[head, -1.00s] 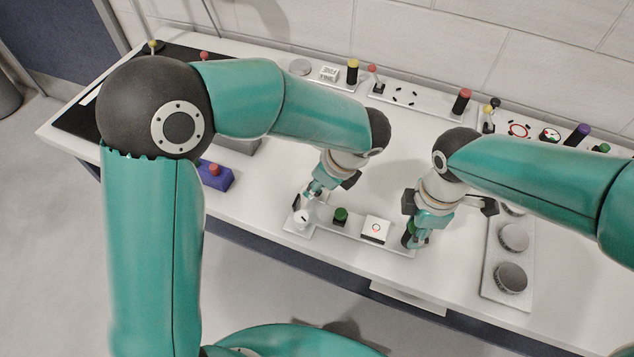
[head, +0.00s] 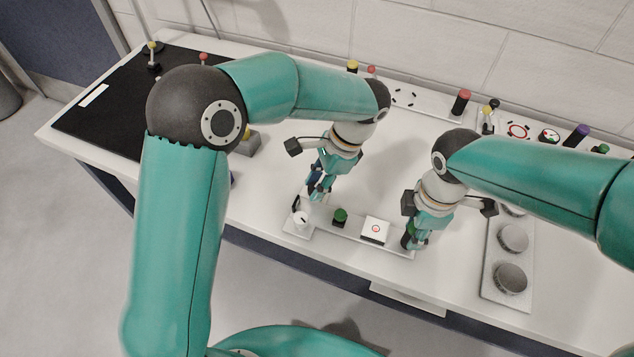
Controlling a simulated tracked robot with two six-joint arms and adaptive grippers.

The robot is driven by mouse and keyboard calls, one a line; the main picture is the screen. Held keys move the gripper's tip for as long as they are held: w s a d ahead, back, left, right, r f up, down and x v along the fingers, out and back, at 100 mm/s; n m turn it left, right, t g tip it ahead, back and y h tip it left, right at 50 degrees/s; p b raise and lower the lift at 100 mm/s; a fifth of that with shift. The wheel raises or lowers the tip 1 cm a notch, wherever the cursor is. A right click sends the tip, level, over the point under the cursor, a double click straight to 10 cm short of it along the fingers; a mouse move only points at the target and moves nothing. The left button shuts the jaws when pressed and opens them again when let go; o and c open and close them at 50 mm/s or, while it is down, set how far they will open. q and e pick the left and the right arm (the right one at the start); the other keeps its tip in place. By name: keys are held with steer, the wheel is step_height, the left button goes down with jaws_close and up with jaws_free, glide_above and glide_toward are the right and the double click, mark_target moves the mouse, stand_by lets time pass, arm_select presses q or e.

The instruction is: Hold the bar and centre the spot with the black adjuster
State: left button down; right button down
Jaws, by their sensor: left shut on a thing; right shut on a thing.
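The mirror fixture is a pale plate (head: 325,234) near the table's front edge. It carries a white round knob (head: 301,219) at its left end, a green-topped adjuster (head: 340,216), and a white box (head: 375,229) with a red ring on top. Whether the spot is centred is too small to tell. My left gripper (head: 312,194) is shut at the plate's left end, apparently on the bar, which the fingers mostly hide. My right gripper (head: 409,242) is shut at the plate's right end, apparently on the black adjuster, largely hidden between its fingers.
A plate with several grey round knobs (head: 512,238) lies close right of my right gripper. Panels with a red cylinder (head: 461,102), a purple cylinder (head: 577,135) and other controls line the back. A black mat (head: 90,120) covers the table's left end. The middle table is partly clear.

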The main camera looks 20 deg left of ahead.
arm_select(q)
steer(key=shift+n+h, duration=0.3)
steer(key=shift+n, duration=0.6)
steer(key=shift+g, duration=0.3)
steer(key=c, duration=0.8)
jaws_free()
steer(key=shift+c, duration=0.2)
steer(key=v, duration=1.2)
